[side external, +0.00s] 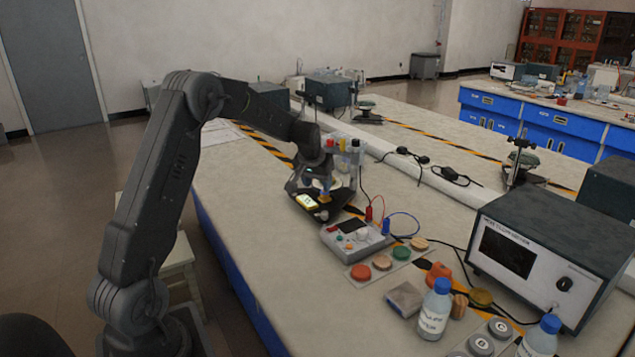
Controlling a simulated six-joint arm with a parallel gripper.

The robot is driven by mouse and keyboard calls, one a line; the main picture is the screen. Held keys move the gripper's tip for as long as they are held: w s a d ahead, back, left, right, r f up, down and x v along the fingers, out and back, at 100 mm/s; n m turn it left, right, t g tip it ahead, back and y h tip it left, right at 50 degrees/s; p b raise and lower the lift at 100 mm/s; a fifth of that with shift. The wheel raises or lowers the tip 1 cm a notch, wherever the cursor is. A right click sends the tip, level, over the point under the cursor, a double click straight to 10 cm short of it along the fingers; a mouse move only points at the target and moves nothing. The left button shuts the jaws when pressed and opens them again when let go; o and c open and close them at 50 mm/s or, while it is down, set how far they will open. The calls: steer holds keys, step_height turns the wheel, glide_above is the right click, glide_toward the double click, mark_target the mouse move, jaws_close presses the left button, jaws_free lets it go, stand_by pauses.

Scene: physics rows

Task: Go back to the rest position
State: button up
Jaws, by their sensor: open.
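My gripper (322,205) is at the end of my dark grey arm, which arches over from the left. It is low over the bench (262,215), by its left edge, and points down. Its jaws are open. I cannot tell if the jaws touch either one. Part of the area under the gripper is hidden.
A grey control box (352,237) with red and blue leads is just in front of the gripper. Coloured discs (361,272), bottles (434,310) and a large instrument (540,255) stand nearer the camera. A white pipe (430,180) runs behind. The bench's near left is clear.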

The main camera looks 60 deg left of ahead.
steer(key=s+d+r+m, duration=0.1)
steer(key=s+d+r, duration=0.3)
steer(key=d, duration=0.2)
steer(key=s+d+r+m+t+h, duration=0.1)
steer(key=s+d+r, duration=0.2)
steer(key=d+r, duration=0.3)
steer(key=s+d+r+m, duration=0.2)
steer(key=s+d+r, duration=0.15)
steer(key=d, duration=0.35)
steer(key=s+d+m, duration=0.1)
steer(key=s+d, duration=0.4)
steer(key=s, duration=0.4)
steer(key=s+d+f+m+t+h, duration=0.1)
steer(key=s+d+m, duration=0.1)
steer(key=s+d, duration=0.4)
steer(key=s, duration=0.3)
steer(key=shift+h, duration=0.3)
